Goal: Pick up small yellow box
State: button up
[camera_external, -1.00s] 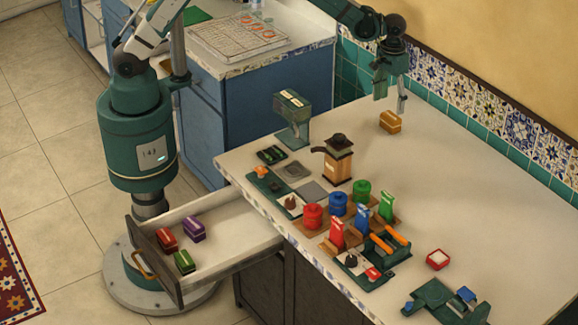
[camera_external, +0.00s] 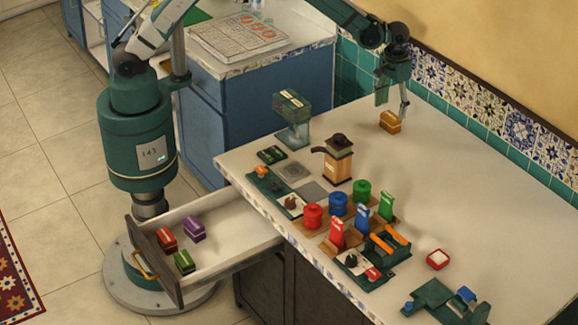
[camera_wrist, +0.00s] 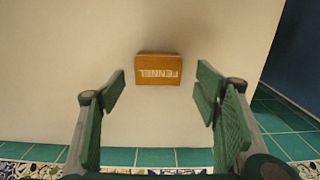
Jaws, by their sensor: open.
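The small yellow box (camera_external: 390,121) sits on the white counter near the tiled wall at the back. In the wrist view the yellow box (camera_wrist: 158,69) shows the upside-down word FENNEL and lies ahead of the fingers, roughly centred between them. My gripper (camera_external: 402,105) is just above and beside the box in the external view. In the wrist view my gripper (camera_wrist: 160,90) is open, with a green-padded finger on each side and nothing between the pads. I cannot tell whether a finger touches the box.
The tiled wall (camera_external: 470,90) runs close behind the box. A wooden grinder (camera_external: 338,160), a green machine (camera_external: 293,120) and several coloured canisters and packets stand toward the front. An open drawer (camera_external: 215,235) holds red, purple and green boxes. Counter right of the box is clear.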

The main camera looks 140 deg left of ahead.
aim_at(391, 116)
jog(key=shift+f, duration=0.2)
jog(key=shift+w+d+f+b, duration=0.1)
jog(key=shift+f+b, duration=0.1)
jog(key=shift+f, duration=1.1)
jog(key=shift+w+f+b, duration=0.1)
jog(key=shift+f+b, duration=0.1)
jog(key=shift+f, duration=1.1)
jog(key=c, duration=1)
